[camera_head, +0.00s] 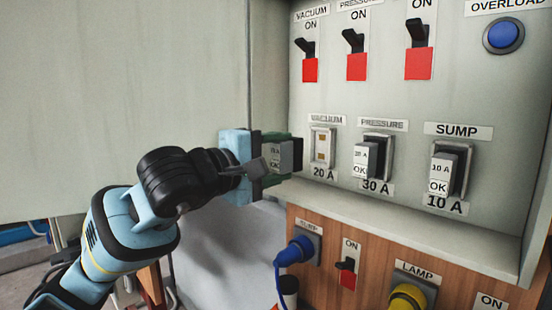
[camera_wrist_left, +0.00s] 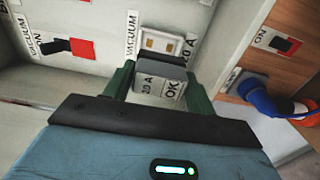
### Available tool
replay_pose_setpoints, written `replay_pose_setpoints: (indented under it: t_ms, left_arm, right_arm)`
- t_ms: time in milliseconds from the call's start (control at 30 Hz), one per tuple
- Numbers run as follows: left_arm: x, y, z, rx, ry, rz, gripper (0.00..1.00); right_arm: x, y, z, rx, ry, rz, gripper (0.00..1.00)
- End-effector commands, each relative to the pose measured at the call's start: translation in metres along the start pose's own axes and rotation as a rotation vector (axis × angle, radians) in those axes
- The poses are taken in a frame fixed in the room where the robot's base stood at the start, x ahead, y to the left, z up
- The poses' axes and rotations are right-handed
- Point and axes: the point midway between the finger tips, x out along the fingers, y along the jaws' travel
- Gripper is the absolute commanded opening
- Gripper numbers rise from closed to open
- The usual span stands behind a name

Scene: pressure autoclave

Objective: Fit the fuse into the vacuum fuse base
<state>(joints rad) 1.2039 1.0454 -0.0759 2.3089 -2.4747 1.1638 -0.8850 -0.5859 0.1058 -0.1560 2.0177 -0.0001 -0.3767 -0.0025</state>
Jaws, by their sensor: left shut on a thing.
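The vacuum fuse base (camera_head: 323,147) is an empty pale socket in a frame on the grey panel, between the VACUUM label and the 20 A marking. It also shows in the left wrist view (camera_wrist_left: 162,41), just beyond the fuse. My left gripper (camera_head: 284,157) is shut on the grey fuse (camera_head: 277,157), left of the base in the head view. In the left wrist view the fuse (camera_wrist_left: 160,83) sits between the green fingers, its 20 A and OK label facing the camera. The fuse appears apart from the base. My right gripper is not in view.
The pressure fuse (camera_head: 367,160) and sump fuse (camera_head: 440,172) sit in bases to the right. Red-and-black switches (camera_head: 355,55) line the panel above. A ledge (camera_head: 400,228) juts out below, over a blue plug (camera_head: 294,252) and a yellow plug (camera_head: 407,298).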

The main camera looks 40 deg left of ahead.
Motion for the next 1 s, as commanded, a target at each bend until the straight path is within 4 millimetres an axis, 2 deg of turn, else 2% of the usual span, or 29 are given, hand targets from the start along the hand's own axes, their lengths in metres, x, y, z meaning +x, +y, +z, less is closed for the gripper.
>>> replay_pose_setpoints:
  t_ms: [300, 600, 1000]
  left_arm:
    - [0.026, 0.003, 0.000, -0.001, 0.000, 0.003, 0.32]
    - [0.047, 0.002, 0.000, -0.002, 0.000, 0.003, 0.32]
    - [0.053, 0.001, 0.000, 0.002, 0.001, 0.002, 0.32]
  right_arm:
    - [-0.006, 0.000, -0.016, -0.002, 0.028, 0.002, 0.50]
    - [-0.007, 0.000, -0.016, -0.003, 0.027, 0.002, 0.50]
    - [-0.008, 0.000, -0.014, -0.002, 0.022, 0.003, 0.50]
